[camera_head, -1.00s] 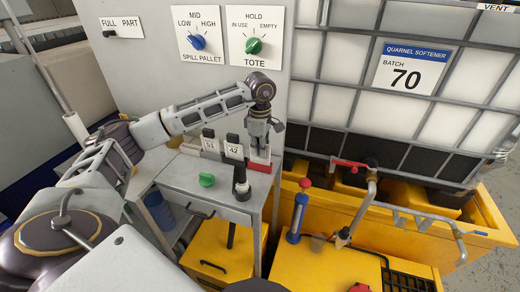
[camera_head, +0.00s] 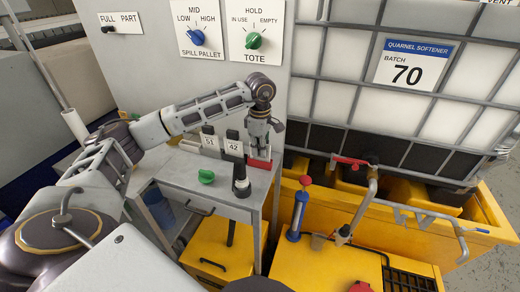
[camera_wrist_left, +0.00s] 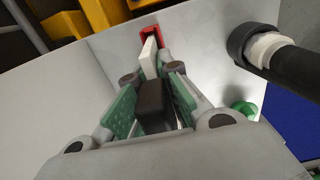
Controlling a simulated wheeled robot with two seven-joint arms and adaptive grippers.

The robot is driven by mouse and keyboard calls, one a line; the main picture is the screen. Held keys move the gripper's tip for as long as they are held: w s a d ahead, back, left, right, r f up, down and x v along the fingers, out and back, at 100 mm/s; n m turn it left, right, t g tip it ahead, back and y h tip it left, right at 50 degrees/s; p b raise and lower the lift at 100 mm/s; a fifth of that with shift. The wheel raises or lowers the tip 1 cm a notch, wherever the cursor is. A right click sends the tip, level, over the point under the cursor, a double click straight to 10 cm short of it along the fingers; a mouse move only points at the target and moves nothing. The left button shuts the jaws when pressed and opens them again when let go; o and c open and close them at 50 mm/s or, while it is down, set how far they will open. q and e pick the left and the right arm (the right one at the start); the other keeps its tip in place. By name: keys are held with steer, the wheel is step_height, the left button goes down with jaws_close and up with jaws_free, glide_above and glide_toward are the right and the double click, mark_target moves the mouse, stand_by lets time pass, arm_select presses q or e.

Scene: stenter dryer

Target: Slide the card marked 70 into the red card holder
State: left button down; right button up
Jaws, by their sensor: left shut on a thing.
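My left gripper (camera_head: 262,138) is over the right rear of the grey table. It is shut on a white card with a black grip; the card (camera_wrist_left: 148,58) and the grip (camera_wrist_left: 155,94) show between the fingers in the left wrist view. The red card holder (camera_head: 260,165) is at the table's right edge, directly below the gripper. It also shows in the left wrist view (camera_wrist_left: 149,31), where the card's far end meets it. I cannot tell how deep the card sits. The held card's number is not readable. My right gripper is not in view.
Cards marked 51 (camera_head: 209,141) and 42 (camera_head: 234,147) stand left of the holder. A black upright tool (camera_head: 241,183) and a green knob (camera_head: 206,177) are in front. The tote's label (camera_head: 411,66) reads 70. A yellow pallet (camera_head: 430,225) lies right of the table.

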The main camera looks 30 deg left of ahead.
arm_select(q)
steer(key=shift+f, duration=0.3)
steer(key=c, duration=1.5)
jaws_free()
steer(key=shift+r, duration=0.1)
steer(key=shift+r, duration=5.9)
